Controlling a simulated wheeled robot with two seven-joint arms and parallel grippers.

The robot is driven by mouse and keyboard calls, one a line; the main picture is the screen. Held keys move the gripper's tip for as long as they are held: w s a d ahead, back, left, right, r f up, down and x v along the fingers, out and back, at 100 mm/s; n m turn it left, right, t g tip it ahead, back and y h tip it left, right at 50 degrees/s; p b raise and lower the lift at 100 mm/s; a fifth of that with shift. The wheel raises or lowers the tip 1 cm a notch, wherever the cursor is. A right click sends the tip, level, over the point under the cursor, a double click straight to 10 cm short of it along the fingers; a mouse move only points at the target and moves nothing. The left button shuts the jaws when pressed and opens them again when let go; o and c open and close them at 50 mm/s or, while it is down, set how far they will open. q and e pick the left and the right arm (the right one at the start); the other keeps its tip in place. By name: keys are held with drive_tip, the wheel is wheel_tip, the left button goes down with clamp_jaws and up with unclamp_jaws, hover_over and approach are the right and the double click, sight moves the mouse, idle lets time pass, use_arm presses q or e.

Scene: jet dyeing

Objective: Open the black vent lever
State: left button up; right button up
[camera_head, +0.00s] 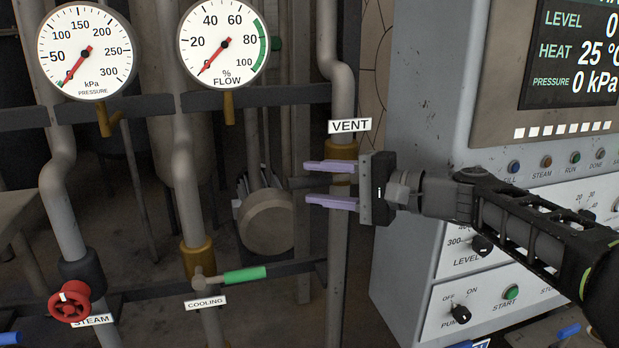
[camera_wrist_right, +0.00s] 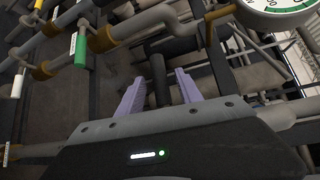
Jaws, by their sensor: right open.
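The black vent lever (camera_head: 318,182) is on the grey pipe under the white VENT label (camera_head: 349,126). It points left, roughly level, just below a brass fitting (camera_head: 343,150). My right gripper (camera_head: 306,184) comes in from the right and is open, with one lilac finger above the lever and one below it. In the right wrist view the dark lever (camera_wrist_right: 158,84) stands between the two fingers (camera_wrist_right: 159,79), with a gap visible on each side. The gripper body hides part of the pipe behind it. My left gripper is not in view.
The control cabinet (camera_head: 420,110) stands close on the right, beside my right arm. The green COOLING handle (camera_head: 245,275) and red STEAM wheel (camera_head: 70,303) are lower left. Two gauges (camera_head: 85,52) (camera_head: 223,42) hang at upper left.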

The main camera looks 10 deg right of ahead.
drive_tip(key=shift+x, duration=1.15)
clamp_jaws()
idle(0.6)
